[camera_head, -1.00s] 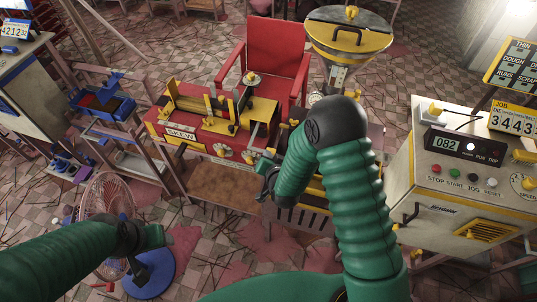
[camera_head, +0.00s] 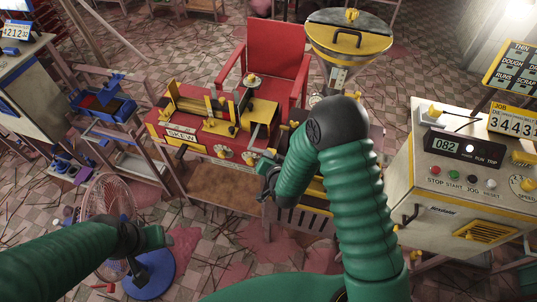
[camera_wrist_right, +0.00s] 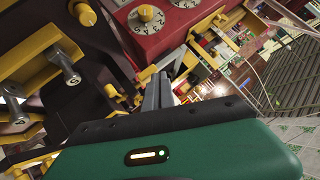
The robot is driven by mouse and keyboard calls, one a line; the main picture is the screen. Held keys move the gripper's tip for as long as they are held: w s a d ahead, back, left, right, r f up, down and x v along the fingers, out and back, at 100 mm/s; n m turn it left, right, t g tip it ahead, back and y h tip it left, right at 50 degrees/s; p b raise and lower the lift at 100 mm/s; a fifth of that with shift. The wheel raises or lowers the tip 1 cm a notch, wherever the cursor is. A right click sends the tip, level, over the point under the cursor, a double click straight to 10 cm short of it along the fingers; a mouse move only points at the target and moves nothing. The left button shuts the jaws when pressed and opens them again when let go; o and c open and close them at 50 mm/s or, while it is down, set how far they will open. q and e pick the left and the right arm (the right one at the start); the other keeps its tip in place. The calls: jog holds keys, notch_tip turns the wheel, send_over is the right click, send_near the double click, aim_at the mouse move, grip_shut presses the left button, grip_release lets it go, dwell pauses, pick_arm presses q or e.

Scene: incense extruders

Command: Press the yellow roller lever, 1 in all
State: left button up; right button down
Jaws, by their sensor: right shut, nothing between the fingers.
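The red and yellow machine marked SKEW (camera_head: 182,134) stands in the middle of the head view, with several yellow levers and bars on it. My right gripper (camera_head: 264,183) is at its front right corner, partly hidden by my arm. In the right wrist view my right gripper (camera_wrist_right: 158,92) is shut and empty, its tips close below the red panel (camera_wrist_right: 155,45) with white dials. Yellow parts (camera_wrist_right: 52,42) lie left of the fingers; I cannot tell which one is the roller lever, or whether the fingers touch it. My left gripper (camera_head: 154,238) hangs over the fan, away from the machine.
A red chair (camera_head: 276,55) stands behind the machine and a yellow-rimmed hopper (camera_head: 348,40) at its back right. A control cabinet (camera_head: 460,190) with buttons is at the right. A fan (camera_head: 105,210) with a blue base stands under my left arm. Sticks litter the tiled floor.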

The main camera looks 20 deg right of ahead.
jog(key=shift+d+r+p, duration=0.45)
jog(key=shift+r, duration=0.25)
jog(key=shift+r, duration=0.1)
jog(key=r+p, duration=0.2)
jog(key=r, duration=0.1)
jog(key=s+a+r+p, duration=0.1)
jog(key=shift+r+p, duration=0.35)
dwell(0.4)
